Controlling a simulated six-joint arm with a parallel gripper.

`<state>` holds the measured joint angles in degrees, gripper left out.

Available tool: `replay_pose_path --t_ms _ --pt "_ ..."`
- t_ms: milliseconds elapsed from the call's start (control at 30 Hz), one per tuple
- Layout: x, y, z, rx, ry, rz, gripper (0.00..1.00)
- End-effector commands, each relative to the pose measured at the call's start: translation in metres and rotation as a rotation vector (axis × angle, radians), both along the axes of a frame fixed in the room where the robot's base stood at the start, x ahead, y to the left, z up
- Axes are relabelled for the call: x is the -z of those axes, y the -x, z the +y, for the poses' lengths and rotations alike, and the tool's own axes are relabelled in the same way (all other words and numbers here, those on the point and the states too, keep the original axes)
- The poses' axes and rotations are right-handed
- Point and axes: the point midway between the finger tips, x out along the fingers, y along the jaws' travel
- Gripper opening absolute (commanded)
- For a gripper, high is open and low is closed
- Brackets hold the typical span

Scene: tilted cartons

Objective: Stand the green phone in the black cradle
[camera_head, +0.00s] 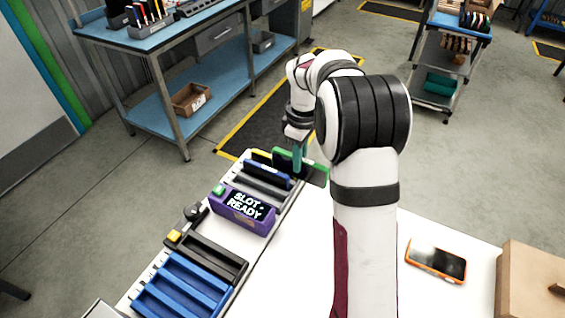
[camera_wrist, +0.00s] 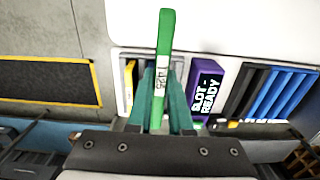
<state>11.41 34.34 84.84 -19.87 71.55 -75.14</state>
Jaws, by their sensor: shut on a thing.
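My gripper (camera_head: 299,165) is shut on the green phone (camera_head: 315,173), with teal fingers on either side of it. In the wrist view the phone (camera_wrist: 165,35) shows as a narrow edge-on strip with a white label, running up between the fingers (camera_wrist: 160,100). The phone is at the far end of the row of holders, beside a rack with a blue phone (camera_head: 268,171); I cannot tell whether it touches the rack. The black cradle (camera_head: 212,258) lies nearer, between the purple display and the blue cradle (camera_head: 180,288). It also shows in the wrist view (camera_wrist: 243,92).
The purple display (camera_head: 243,208) reads "SLOT - READY". An orange-edged phone (camera_head: 437,260) lies flat on the white table (camera_head: 380,285), right of my arm. A brown box (camera_head: 530,280) stands at the right edge. A small dark knob (camera_head: 194,211) is left of the display.

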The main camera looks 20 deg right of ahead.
Motion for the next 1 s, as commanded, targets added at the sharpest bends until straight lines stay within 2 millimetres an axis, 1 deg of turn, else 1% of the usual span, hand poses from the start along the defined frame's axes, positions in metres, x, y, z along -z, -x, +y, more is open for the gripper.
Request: replay_pose_path --t_ms 67,200,300,433,500,567,667,767,867,967,1000 --pt "-0.015 0.006 0.007 0.053 0.000 -0.003 0.00" --pt "-0.052 0.026 0.032 0.235 0.002 -0.006 0.00" --pt "-0.076 0.043 0.049 0.371 0.002 -0.003 0.00" --pt "-0.099 0.063 0.067 0.520 0.000 -0.003 0.00" --pt "-0.107 0.074 0.078 0.584 0.001 -0.003 0.00" --pt "-0.111 0.082 0.089 0.623 0.002 -0.001 0.00" --pt "-0.100 0.086 0.111 0.612 0.006 0.004 0.00" --pt "-0.082 0.084 0.130 0.545 0.010 0.005 0.00" --pt "-0.060 0.081 0.151 0.453 0.012 0.006 0.00" --pt "-0.032 0.080 0.176 0.341 0.011 0.007 0.00" --pt "-0.021 0.081 0.186 0.294 0.011 0.008 0.00"
